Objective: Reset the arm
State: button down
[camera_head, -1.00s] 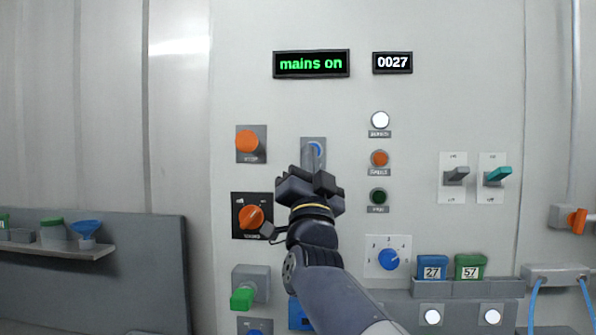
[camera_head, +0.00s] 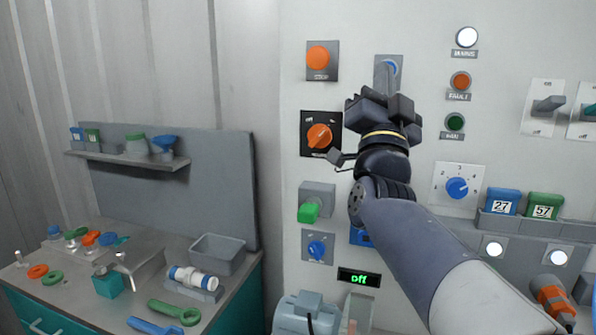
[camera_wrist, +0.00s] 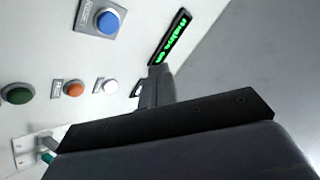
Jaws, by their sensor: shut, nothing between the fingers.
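My gripper (camera_head: 384,98) is shut and empty. In the wrist view the shut fingers (camera_wrist: 158,88) point up toward the panel. The blue button (camera_wrist: 108,22) and the green-lit display (camera_wrist: 170,38) show beyond them. I cannot tell whether the fingertips touch the panel.
The orange stop button (camera_head: 318,57) is at upper left. A green-handled lever (camera_head: 309,212), blue dial (camera_head: 457,188) and toggle switch (camera_head: 547,105) surround the arm. A bench (camera_head: 75,285) with loose parts and a grey bin (camera_head: 217,254) stands at left, below a shelf (camera_head: 125,156).

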jog(key=shift+s+a, duration=0.1)
jog(key=shift+s, duration=0.05)
jog(key=w, duration=0.1)
jog(key=w+d, duration=0.1)
jog(key=w, duration=0.3)
jog(key=shift+d+f+b, duration=0.2)
jog(key=shift+d+b, duration=0.15)
jog(key=shift+w+b, duration=0.1)
jog(key=shift+b, duration=0.3)
